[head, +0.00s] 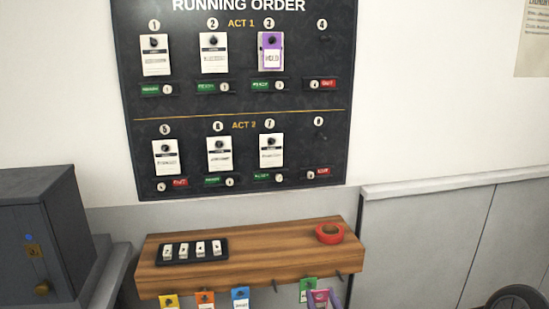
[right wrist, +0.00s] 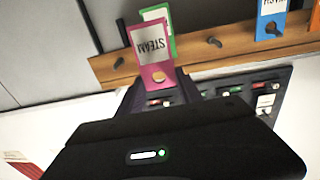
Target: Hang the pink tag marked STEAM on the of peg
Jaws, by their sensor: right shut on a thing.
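The pink tag marked STEAM (right wrist: 150,48) is held by its holed end in my right gripper (right wrist: 160,88), which is shut on it. The right wrist view is turned over, so the tag's lettered end points up there. In the head view the pink tag (head: 320,296) shows at the bottom edge, just right of and below a green tag (head: 307,286) on the shelf front. The green tag is partly behind the pink one in the wrist view. A bare peg (right wrist: 213,41) stands out from the wooden shelf there. My left gripper is not in view.
The wooden shelf (head: 290,262) carries a black tray (head: 225,256) of small white pieces and a red tape roll (head: 330,232). Orange (head: 205,299) and blue (head: 240,297) tags hang in front. The dark board (head: 335,150) above has bare pegs at 4 and 8. A grey cabinet (head: 35,220) stands left.

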